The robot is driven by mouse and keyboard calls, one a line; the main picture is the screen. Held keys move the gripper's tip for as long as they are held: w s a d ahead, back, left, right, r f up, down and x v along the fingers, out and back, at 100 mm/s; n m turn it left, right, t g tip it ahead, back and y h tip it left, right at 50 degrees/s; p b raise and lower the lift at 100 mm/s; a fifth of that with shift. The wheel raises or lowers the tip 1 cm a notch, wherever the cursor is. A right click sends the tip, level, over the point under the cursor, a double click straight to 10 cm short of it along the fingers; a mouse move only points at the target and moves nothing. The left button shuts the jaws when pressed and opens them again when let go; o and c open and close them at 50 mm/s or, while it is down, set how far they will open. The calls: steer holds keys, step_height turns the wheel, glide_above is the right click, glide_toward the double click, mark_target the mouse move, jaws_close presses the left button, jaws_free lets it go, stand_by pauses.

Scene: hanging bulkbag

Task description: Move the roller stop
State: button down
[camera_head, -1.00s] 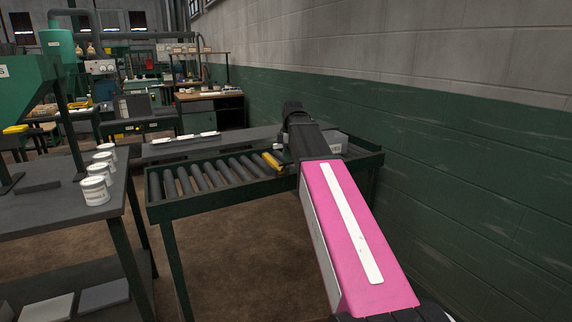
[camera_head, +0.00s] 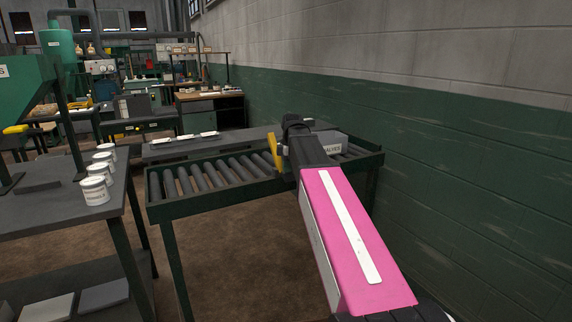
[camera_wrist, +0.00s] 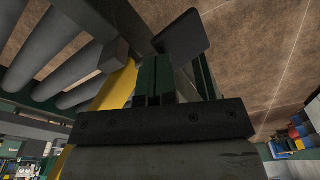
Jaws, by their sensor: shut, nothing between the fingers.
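The roller stop (camera_head: 273,149) is a yellow bar at the right part of the roller conveyor. In the head view it stands steeply upright at the edge of the rollers. In the wrist view its yellow side (camera_wrist: 117,88) runs beside the conveyor rollers, left of my gripper (camera_wrist: 160,118). My gripper is shut with nothing held. It is close to the yellow bar; whether they touch I cannot tell. In the head view my own arm hides the fingers.
The roller conveyor (camera_head: 215,178) has bare rollers on its left part. A dark bench (camera_head: 60,208) with several white tubs (camera_head: 96,191) stands at left. The green and grey wall (camera_head: 470,150) closes the right side.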

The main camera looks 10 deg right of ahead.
steer(key=d, duration=0.1)
steer(key=d+r, duration=0.1)
steer(key=d, duration=0.1)
steer(key=shift+s, duration=0.1)
stand_by(0.3)
step_height(320, 180, up, 11)
steer(key=d, duration=0.1)
steer(key=shift+f, duration=0.15)
stand_by(0.4)
steer(key=shift+s, duration=0.15)
